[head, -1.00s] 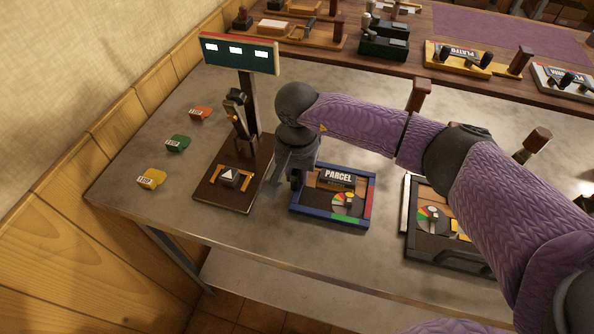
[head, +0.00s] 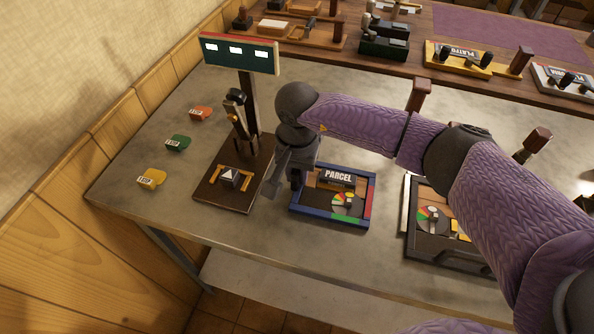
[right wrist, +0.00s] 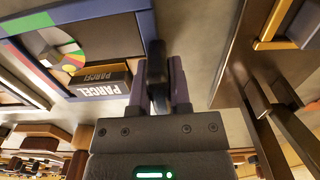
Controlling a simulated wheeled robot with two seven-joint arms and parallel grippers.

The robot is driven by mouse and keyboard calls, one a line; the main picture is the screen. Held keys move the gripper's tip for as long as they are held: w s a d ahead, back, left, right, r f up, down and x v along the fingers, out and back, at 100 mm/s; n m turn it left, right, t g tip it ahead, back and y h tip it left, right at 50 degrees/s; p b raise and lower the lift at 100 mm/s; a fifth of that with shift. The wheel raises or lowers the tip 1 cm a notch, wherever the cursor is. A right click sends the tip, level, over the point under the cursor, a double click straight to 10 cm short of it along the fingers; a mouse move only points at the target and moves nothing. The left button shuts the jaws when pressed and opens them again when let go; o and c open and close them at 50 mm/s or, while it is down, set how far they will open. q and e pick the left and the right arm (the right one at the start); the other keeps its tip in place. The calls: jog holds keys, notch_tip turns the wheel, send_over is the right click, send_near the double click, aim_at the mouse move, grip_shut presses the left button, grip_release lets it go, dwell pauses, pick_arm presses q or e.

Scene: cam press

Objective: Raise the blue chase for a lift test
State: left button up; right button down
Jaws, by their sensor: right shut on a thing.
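The blue chase (head: 292,211) is a shallow frame with blue, red and green edges. It lies flat on the grey table and holds a block reading PARCEL (head: 338,176) and a round coloured dial (head: 347,203). My right gripper (head: 296,180) is at its left side, pointing down. In the right wrist view the gripper (right wrist: 158,80) is shut on a dark upright grip (right wrist: 156,62) beside the chase's blue wall (right wrist: 147,28). The arm hides part of the chase's far left corner in the head view. I see no clear gap under the chase. My left gripper is out of view.
A brown-based stand (head: 208,194) with a green display (head: 240,54) is close on the left. Orange, green and yellow tags (head: 152,179) lie beyond it. A second dark chase (head: 412,255) lies to the right. A bench with more frames runs along the back.

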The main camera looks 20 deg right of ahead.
jog(key=shift+r, duration=0.1)
jog(key=shift+r+p, duration=1.1)
jog(key=shift+r, duration=0.65)
jog(key=shift+f, duration=0.1)
dwell(0.8)
jog(key=shift+f+b, duration=1.75)
jog(key=shift+b, duration=0.05)
jog(key=shift+c, duration=2.4)
grip_release()
